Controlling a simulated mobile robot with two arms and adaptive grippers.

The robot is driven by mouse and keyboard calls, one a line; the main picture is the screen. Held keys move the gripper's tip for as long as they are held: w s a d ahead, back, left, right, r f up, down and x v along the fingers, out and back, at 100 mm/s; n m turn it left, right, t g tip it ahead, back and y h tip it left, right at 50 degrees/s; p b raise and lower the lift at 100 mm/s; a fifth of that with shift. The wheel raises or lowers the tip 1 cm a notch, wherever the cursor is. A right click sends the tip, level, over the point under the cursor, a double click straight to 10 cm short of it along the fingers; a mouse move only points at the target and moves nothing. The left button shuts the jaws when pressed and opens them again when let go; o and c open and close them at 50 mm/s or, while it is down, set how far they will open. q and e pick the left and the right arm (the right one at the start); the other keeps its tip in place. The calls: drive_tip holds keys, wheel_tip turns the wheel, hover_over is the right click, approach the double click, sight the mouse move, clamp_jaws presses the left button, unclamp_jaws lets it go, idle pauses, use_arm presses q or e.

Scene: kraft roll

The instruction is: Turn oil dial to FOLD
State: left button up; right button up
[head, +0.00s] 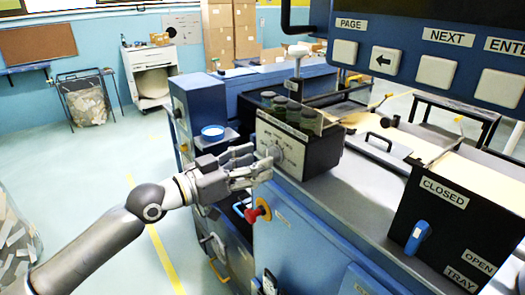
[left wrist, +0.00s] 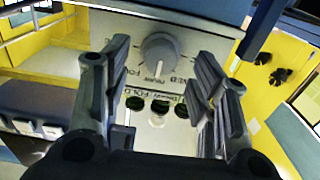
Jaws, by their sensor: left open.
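The oil dial is a round grey knob (left wrist: 160,55) on a pale panel with printed words around it, one of which looks like FOLD. In the head view its pale panel (head: 287,138) is on the front of a dark box, and the knob is partly hidden by my fingers. My left gripper (head: 250,164) reaches in from the left in front of this panel. In the left wrist view the left gripper (left wrist: 163,90) is open, with one finger on each side of the knob and no clear contact. My right gripper is not in view.
Several dark green-capped bottles (head: 290,107) stand on the dial box. A red knob (head: 257,211) sits on the blue machine below my gripper. A small white cup (head: 212,132) stands on a ledge to the left. A CLOSED/OPEN tray box with a blue lever (head: 417,237) is at right.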

sight(272, 155)
use_arm(q)
drive_tip(key=shift+p+x, duration=0.35)
drive_tip(key=shift+x, duration=1.05)
drive_tip(key=shift+w, duration=0.1)
drive_tip(key=c, duration=1)
drive_tip(key=shift+a+m+b, duration=0.1)
drive_tip(key=shift+m+b, duration=4.3)
drive_tip(key=shift+b, duration=0.3)
